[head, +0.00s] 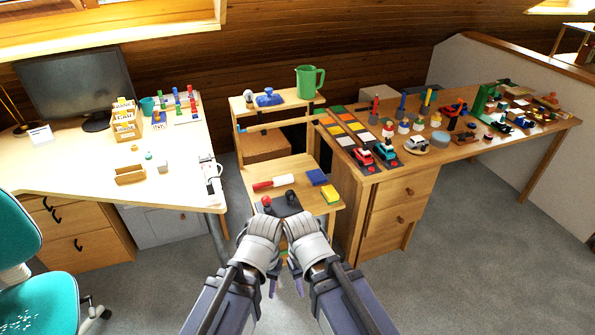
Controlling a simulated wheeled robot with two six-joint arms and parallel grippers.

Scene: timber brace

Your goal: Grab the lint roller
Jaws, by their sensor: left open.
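The lint roller (275,182), a white roll with a red handle, lies on its side on the wooden shelf board (290,165) in the middle. Its red end points left and its white end points right. My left gripper (271,287) is in front of and below the board, apart from the roller, and looks empty. Its fingers show only as small tips below the wrist. My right gripper (299,286) is close beside it on the right, and its finger opening is hidden.
On the same board are a dark mat with a red knob (266,201) and a black knob (290,196), a blue block (316,177) and a yellow block (330,194). A green pitcher (309,82) stands on the upper shelf. Cluttered desks flank both sides.

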